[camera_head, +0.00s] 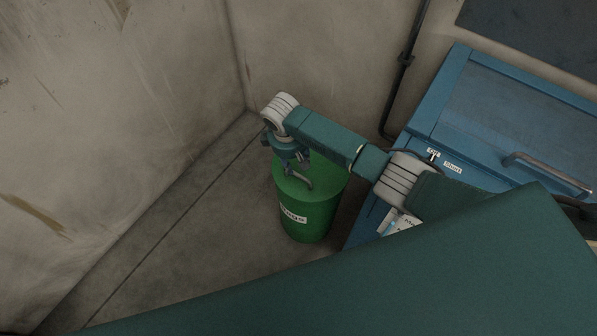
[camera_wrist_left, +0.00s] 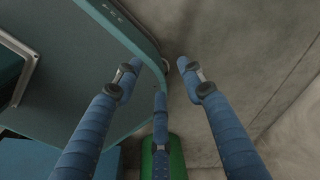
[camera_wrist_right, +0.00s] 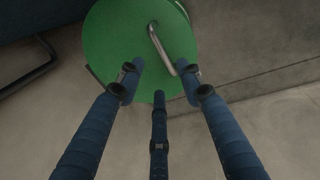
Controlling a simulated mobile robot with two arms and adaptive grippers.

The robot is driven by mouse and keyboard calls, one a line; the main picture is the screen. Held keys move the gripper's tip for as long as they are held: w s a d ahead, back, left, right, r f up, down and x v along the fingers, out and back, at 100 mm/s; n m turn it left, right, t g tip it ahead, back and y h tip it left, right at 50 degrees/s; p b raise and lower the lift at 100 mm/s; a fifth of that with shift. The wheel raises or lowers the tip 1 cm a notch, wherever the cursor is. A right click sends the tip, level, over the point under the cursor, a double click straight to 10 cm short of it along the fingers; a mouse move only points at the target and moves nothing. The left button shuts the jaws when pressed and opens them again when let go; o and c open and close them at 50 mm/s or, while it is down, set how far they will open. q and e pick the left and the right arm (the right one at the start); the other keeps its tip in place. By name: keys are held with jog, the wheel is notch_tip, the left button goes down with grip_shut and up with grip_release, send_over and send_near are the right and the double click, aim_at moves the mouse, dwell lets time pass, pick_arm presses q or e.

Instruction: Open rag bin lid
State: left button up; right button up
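The rag bin (camera_head: 309,218) is a green drum with a white label, standing upright on the floor near the wall corner. Its round green lid (camera_wrist_right: 115,35) lies flat on top and looks closed. A grey bent-bar handle (camera_wrist_right: 161,47) rises from the lid. My right gripper (camera_head: 296,170) is over the lid. In the right wrist view its fingers (camera_wrist_right: 164,68) are spread, with the handle's end between or just behind them; I cannot tell whether they touch. My left gripper (camera_wrist_left: 157,64) shows only in its wrist view, open and empty. A green surface (camera_wrist_left: 176,160) is partly hidden below its fingers.
A blue cabinet (camera_head: 445,110) with a bar handle (camera_head: 545,172) stands right of the bin, close to my right arm. A dark pipe (camera_head: 402,75) runs down the wall behind. Bare floor (camera_head: 200,240) lies left of the bin, bounded by concrete walls.

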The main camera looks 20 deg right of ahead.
aim_at(299, 175)
jog(key=f, duration=0.2)
jog(key=f+b, duration=0.1)
jog(key=f, duration=0.2)
jog(key=d+f, duration=0.1)
jog(key=f, duration=0.1)
jog(key=shift+w+d+f+b, duration=0.1)
jog(key=shift+w+f+b, duration=0.2)
jog(key=shift+b, duration=0.1)
jog(key=shift+f, duration=0.35)
pick_arm(q)
jog(key=shift+s+d+f, duration=0.15)
jog(key=shift+f, duration=0.85)
pick_arm(e)
jog(key=shift+d+f, duration=0.1)
jog(key=shift+f, duration=0.05)
pick_arm(q)
jog(key=shift+s, duration=0.1)
pick_arm(e)
jog(key=shift+w, duration=0.1)
grip_shut()
